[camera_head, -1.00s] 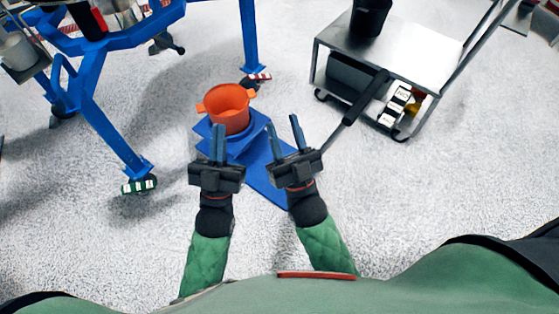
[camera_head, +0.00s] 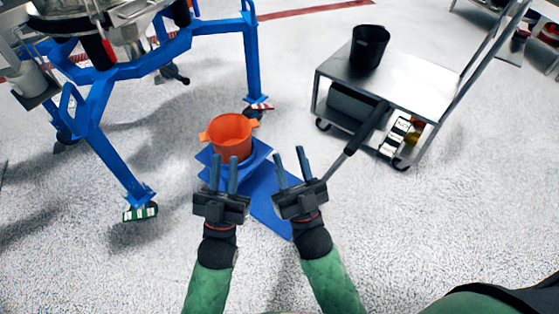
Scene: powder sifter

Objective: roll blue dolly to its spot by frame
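The blue dolly (camera_head: 268,205) is on the floor in the middle of the head view. It carries an orange pot (camera_head: 231,138) with side handles. The blue frame (camera_head: 110,150) with splayed legs stands left of and behind the dolly. My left gripper (camera_head: 224,165) is open, its two fingers apart, in front of the pot and partly covering the dolly. My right gripper (camera_head: 289,158) is open at the dolly's right side. Both appear empty. I cannot tell whether either finger pair touches the dolly.
A grey metal cart (camera_head: 405,80) with a black bucket (camera_head: 369,46) stands to the right. A dark-handled rod (camera_head: 370,128) slants from the cart towards my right gripper. The frame's feet (camera_head: 140,212) rest on the floor.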

